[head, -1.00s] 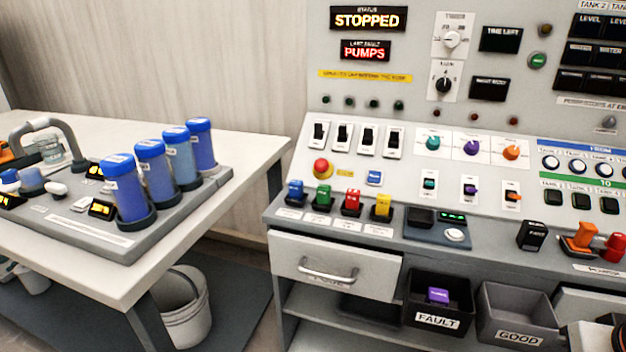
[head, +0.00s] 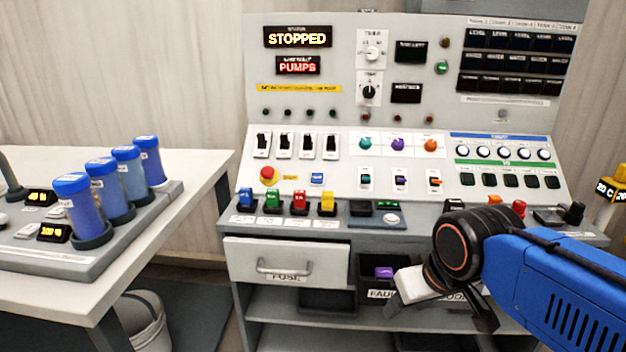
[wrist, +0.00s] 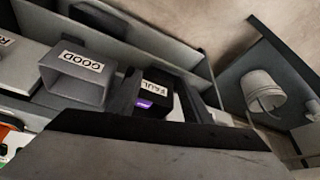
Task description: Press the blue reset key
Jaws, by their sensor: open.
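Blue, green, red and yellow plugs (head: 286,203) stand on the ledge below the key. A FAULT bin (wrist: 181,99) with a purple piece and a GOOD bin (wrist: 75,79) are under the counter. A bench (head: 190,165) with blue cylinders stands left. The display reads STOPPED and PUMPS.

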